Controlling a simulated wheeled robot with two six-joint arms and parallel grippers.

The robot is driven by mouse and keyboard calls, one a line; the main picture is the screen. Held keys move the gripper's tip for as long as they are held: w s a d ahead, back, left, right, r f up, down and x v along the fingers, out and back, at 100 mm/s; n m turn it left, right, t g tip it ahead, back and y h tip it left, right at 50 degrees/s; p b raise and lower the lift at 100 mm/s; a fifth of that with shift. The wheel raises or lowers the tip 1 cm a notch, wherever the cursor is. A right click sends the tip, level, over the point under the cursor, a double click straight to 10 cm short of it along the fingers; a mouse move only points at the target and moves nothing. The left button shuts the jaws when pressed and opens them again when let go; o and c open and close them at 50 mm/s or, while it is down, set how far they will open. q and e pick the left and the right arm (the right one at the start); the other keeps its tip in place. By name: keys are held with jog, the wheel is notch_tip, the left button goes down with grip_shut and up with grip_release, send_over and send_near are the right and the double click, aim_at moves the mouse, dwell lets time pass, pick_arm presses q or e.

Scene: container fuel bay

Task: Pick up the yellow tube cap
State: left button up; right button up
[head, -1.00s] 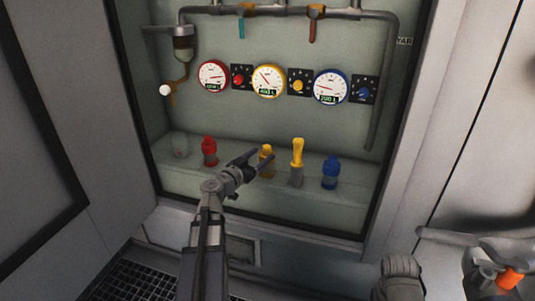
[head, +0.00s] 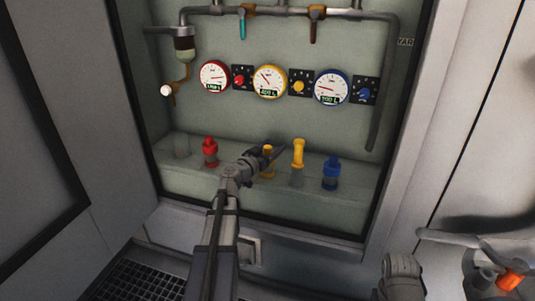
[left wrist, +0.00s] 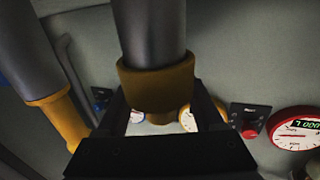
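The yellow tube cap (head: 267,149) sits on a short tube on the shelf, between the red cap (head: 210,146) and a taller yellow-topped tube (head: 298,152). My left gripper (head: 268,153) is at the yellow cap, with its fingers apart on either side of it. In the left wrist view the cap (left wrist: 158,82) shows orange-brown on a dark grey tube, between the black fingers of the left gripper (left wrist: 163,112). Gaps show between the fingers and the cap's narrow end. My right gripper cannot be made out in the head view.
A blue cap (head: 331,168) stands at the right of the shelf. The tall yellow-topped tube is close to the right of my left gripper. Gauges (head: 269,81) and knobs are on the back wall, with pipes (head: 280,11) above. The bay's frame borders both sides.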

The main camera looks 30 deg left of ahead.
pick_arm(q)
grip_shut()
dwell(0.3)
jog(key=shift+r, duration=0.15)
dwell(0.3)
